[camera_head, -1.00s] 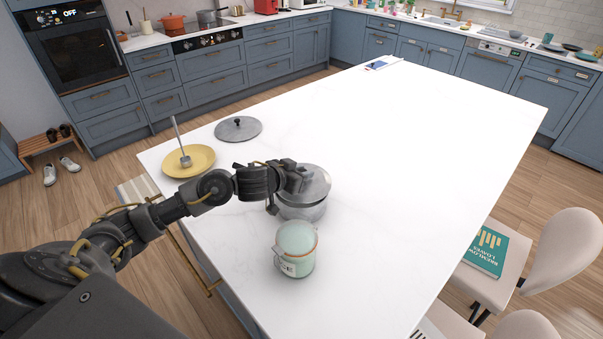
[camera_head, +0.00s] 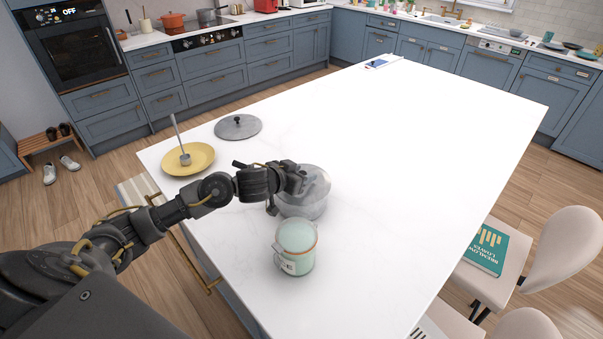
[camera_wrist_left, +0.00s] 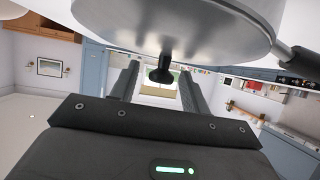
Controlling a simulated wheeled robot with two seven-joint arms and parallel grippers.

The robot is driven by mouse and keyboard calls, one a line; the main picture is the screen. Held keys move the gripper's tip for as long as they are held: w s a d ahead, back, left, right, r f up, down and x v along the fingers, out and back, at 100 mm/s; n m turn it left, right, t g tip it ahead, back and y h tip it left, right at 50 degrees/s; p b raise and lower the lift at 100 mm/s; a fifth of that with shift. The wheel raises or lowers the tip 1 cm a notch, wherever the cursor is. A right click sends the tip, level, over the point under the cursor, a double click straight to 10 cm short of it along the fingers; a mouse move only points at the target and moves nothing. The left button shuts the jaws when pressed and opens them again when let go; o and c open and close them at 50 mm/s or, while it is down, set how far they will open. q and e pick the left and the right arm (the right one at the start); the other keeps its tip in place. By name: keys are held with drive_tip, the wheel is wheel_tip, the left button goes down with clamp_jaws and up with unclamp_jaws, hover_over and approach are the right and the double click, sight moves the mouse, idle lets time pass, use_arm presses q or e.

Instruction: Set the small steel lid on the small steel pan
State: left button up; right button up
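The small steel pan (camera_head: 302,210) stands on the white island, partly hidden behind my left gripper (camera_head: 303,182). The small steel lid (camera_head: 319,184) lies over the top of the pan. In the left wrist view the lid (camera_wrist_left: 170,38) fills the top, with its dark knob (camera_wrist_left: 160,74) pointing towards my gripper. My left fingers (camera_wrist_left: 158,88) are apart, one on each side of the knob, with visible gaps. A dark handle (camera_wrist_left: 300,55) of the pan shows at the right there. My right gripper is not in view.
A yellow plate (camera_head: 203,154) with a ladle (camera_head: 184,158) and another grey lid (camera_head: 238,127) lie at the left. The island's middle and right (camera_head: 430,140) are clear.

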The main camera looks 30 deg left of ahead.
use_arm(q)
drive_tip(key=shift+r, duration=0.2)
drive_tip(key=p+v, duration=0.1)
drive_tip(key=v, duration=1.1)
drive_tip(key=shift+r, duration=0.45)
